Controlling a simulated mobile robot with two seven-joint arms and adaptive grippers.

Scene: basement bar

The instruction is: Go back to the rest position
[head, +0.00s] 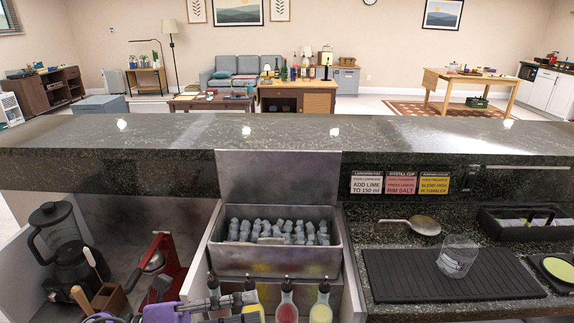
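A grey and black mechanical part with purple pieces shows at the bottom edge, left of centre; it looks like my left gripper (226,303). It is in front of the squeeze bottles and cut off by the frame, so I cannot tell whether it is open or shut or holds anything. My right gripper is not in view. A clear glass (457,256) stands upright on the black ribbed mat (395,277) at the right, with no gripper near it.
An ice bin (278,262) sits at centre, with several pour-spout bottles (287,303) before it. A blender (62,250) and red juicer (172,268) stand left. A metal scoop (422,225) and black caddy (505,232) lie right. The raised dark counter (290,133) spans the far side.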

